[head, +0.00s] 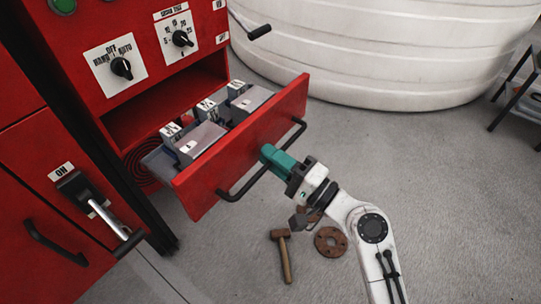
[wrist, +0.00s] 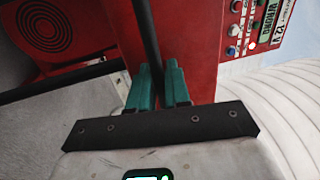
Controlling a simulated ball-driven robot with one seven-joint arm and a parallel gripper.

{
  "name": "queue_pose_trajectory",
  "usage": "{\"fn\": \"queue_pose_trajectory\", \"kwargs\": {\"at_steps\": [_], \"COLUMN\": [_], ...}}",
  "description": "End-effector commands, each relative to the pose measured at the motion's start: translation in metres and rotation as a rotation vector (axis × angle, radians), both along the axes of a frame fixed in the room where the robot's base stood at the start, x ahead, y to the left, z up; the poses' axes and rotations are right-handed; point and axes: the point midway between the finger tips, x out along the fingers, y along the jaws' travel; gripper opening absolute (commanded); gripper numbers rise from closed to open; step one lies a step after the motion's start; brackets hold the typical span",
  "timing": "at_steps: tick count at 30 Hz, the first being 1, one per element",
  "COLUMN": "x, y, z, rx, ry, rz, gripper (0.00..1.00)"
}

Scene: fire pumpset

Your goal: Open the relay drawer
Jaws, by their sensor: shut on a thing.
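The relay drawer (head: 245,142) has a red front and is pulled well out of the red cabinet (head: 152,60). Several grey relay boxes (head: 203,140) sit inside it. A black bar handle (head: 240,193) runs across the drawer front. The exact contact is partly hidden by the fingers.
A hammer (head: 284,255) and a rusty round flange (head: 330,242) lie on the grey floor below my arm. A large white tank (head: 380,50) stands behind. A lever switch (head: 100,208) sticks out at the left. The floor to the right is mostly clear.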

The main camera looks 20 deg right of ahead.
Motion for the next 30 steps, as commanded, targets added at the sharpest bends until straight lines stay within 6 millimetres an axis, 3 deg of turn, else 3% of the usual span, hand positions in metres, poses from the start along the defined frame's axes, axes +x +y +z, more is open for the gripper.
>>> {"fn": "queue_pose_trajectory", "kwargs": {"at_steps": [4,5,9,20,30], "x": [0.0,0.0,0.0,-0.006,-0.059], "y": [0.0,0.0,0.0,-0.004,-0.035], "z": [-0.002,-0.002,-0.002,-0.003,-0.017], "rx": [-0.001,-0.001,0.0,0.001,0.0], "ry": [0.004,0.004,0.003,0.002,0.004], "rz": [-0.001,-0.001,-0.001,-0.002,-0.005], "gripper": [0.0,0.2,0.33,0.33,0.33]}}
